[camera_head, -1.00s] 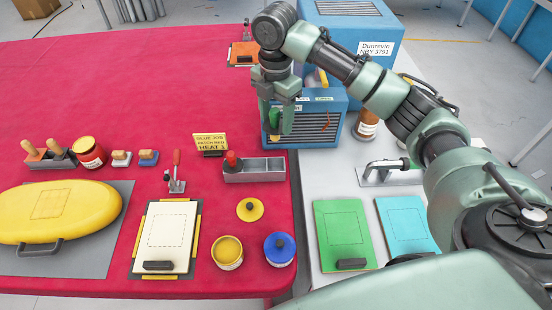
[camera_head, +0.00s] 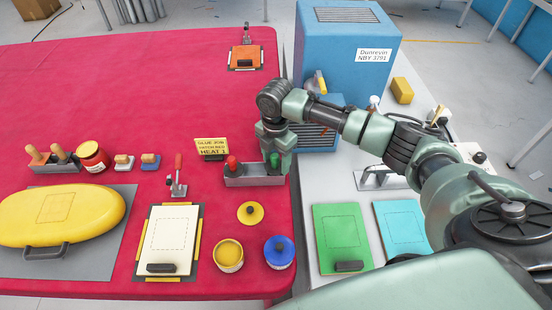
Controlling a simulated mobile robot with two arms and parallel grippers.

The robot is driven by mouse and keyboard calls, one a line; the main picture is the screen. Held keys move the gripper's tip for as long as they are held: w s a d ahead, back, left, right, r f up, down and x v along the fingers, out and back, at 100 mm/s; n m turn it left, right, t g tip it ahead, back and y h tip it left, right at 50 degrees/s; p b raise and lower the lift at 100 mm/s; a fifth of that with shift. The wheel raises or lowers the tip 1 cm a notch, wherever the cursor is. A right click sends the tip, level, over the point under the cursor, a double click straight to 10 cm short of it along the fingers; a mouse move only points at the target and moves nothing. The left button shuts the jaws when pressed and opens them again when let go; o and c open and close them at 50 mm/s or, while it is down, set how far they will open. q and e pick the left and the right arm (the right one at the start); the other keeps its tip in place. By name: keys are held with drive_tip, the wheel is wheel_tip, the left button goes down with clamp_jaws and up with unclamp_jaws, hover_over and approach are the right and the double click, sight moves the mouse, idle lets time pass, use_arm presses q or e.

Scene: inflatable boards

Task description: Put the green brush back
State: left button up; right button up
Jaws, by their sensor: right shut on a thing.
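The green brush (camera_head: 274,160) is between the fingers of my right gripper (camera_head: 275,168), which is shut on it. It is upright over the right end of a long grey metal tray (camera_head: 254,181). I cannot tell whether the brush touches the tray floor, because the fingers hide its lower part. A red-topped brush (camera_head: 232,163) stands in the left end of the tray. My left gripper is not in view.
A yellow sign (camera_head: 211,146) stands just behind the tray. A toggle clamp (camera_head: 178,178) is to its left. A yellow lid (camera_head: 250,212) lies in front. A blue machine (camera_head: 345,50) stands behind my right arm. The red table is clear at back left.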

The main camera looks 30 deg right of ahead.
drive_tip(key=shift+s+f, duration=0.1)
drive_tip(key=shift+f, duration=0.45)
drive_tip(key=o, duration=1.3)
drive_tip(key=shift+s, duration=0.15)
drive_tip(key=shift+r, duration=0.1)
drive_tip(key=shift+w+a+r, duration=0.1)
drive_tip(key=shift+w+r, duration=0.15)
drive_tip(key=shift+r, duration=0.05)
wheel_tip(320, 180, up, 12)
drive_tip(key=shift+r+b, duration=0.2)
drive_tip(key=shift+b, duration=0.7)
